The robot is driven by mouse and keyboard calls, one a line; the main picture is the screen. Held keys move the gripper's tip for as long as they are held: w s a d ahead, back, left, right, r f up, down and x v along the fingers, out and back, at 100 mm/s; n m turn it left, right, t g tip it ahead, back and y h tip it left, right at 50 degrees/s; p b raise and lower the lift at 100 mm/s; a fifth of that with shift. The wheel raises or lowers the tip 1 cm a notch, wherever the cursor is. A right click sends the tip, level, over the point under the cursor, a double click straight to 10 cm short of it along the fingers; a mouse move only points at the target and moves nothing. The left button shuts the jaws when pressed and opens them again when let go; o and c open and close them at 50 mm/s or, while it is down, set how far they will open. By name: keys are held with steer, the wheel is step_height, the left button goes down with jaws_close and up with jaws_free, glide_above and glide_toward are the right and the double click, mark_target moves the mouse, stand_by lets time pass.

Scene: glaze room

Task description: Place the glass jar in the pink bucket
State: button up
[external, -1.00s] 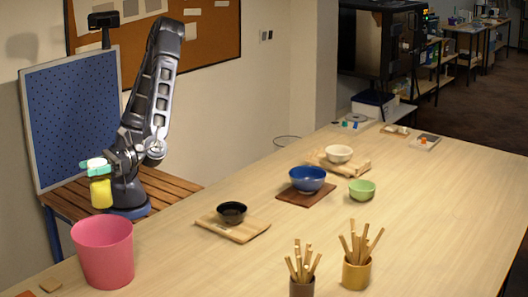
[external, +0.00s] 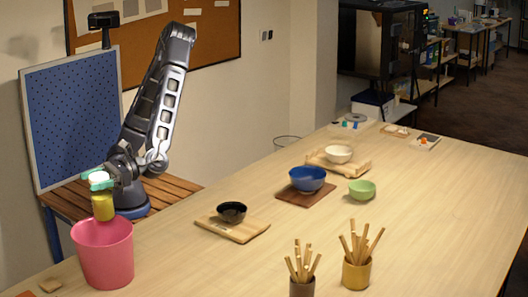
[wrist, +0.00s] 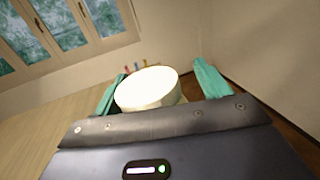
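The glass jar (external: 103,207) has a yellow body and a white lid. My gripper (external: 98,181) is shut on it near the lid, with teal fingers on its sides. In the wrist view the white lid (wrist: 148,89) sits between the two teal fingers of my gripper (wrist: 155,88). The pink bucket (external: 103,262) stands at the near left end of the table, its mouth open upward. The jar hangs upright over the bucket's far rim area, its lower end close to the rim level. The bucket's inside is mostly hidden.
A black bowl (external: 232,211) on a wooden board (external: 240,234) stands right of the bucket. A blue bowl (external: 307,178), green bowl (external: 362,189) and cream bowl (external: 338,153) are farther back. Two stick-filled cups, one brown (external: 302,288), one yellow (external: 357,274), stand in front.

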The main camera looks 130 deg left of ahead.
steer(key=shift+a, duration=0.1)
steer(key=v, duration=1.2)
steer(key=s+a+f+m+t+y, duration=0.1)
steer(key=s+a+f+m+y, duration=0.2)
steer(key=f+y, duration=0.25)
steer(key=s+a+f+m+y, duration=0.3)
steer(key=f+y, duration=0.2)
steer(key=f, duration=0.1)
steer(key=s+a+r+m+t+y, duration=0.3)
steer(key=a+r, duration=0.3)
steer(key=a, duration=0.4)
steer(key=s+a+r+m+t+y, duration=0.4)
steer(key=s+a+r+m+t, duration=0.1)
steer(key=a, duration=0.5)
steer(key=shift+s+a+r+m+t, duration=0.3)
steer(key=shift+s+r+m, duration=0.15)
steer(key=shift+r, duration=0.3)
